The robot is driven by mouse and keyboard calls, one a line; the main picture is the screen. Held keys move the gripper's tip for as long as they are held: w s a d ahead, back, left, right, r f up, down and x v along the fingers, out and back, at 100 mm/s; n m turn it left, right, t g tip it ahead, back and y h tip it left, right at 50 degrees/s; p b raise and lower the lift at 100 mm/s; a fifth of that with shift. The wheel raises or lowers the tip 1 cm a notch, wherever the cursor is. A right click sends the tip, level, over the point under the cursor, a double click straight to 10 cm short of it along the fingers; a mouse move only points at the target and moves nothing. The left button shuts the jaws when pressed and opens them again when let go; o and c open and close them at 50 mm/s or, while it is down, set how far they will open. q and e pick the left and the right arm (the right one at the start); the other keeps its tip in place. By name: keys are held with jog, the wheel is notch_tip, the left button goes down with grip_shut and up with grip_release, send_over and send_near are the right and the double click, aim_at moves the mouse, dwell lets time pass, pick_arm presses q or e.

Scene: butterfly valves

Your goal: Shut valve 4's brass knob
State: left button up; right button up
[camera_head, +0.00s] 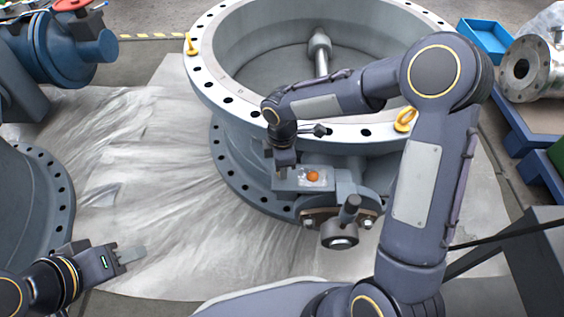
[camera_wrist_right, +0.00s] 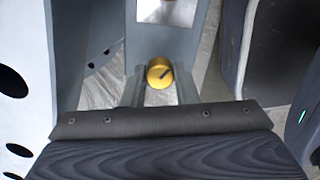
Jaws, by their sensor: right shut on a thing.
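The large grey butterfly valve (camera_head: 215,80) stands in the middle of the head view, with a round bolted flange and a shaft inside its bore. In the right wrist view the brass knob (camera_wrist_right: 160,73), round with a dark slot line, sits between the two fingers of my right gripper (camera_wrist_right: 157,92), which is shut on it. In the head view my right gripper (camera_head: 284,172) reaches down at the valve's front side, beside a grey box with an orange button; the knob is hidden there. My left gripper (camera_head: 122,257) is at the lower left, away from the valve, its finger gap unclear.
A blue valve (camera_head: 70,45) with a red part stands at the upper left. A grey flanged body (camera_head: 30,210) is at the left edge. A blue bin (camera_head: 487,38) and a metal pipe fitting (camera_head: 528,68) are at the upper right. Crumpled sheeting (camera_head: 150,170) covers the open floor at left.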

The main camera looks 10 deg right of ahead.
jog(key=m+p, duration=0.1)
jog(key=m, duration=0.4)
jog(key=shift+m, duration=0.3)
jog(key=m+p, duration=0.1)
jog(key=m, duration=0.3)
jog(key=shift+m, duration=0.7)
jog(key=o, duration=1)
notch_tip(320, 180, up, 8)
jog(key=p, duration=0.3)
jog(key=shift+f, duration=0.1)
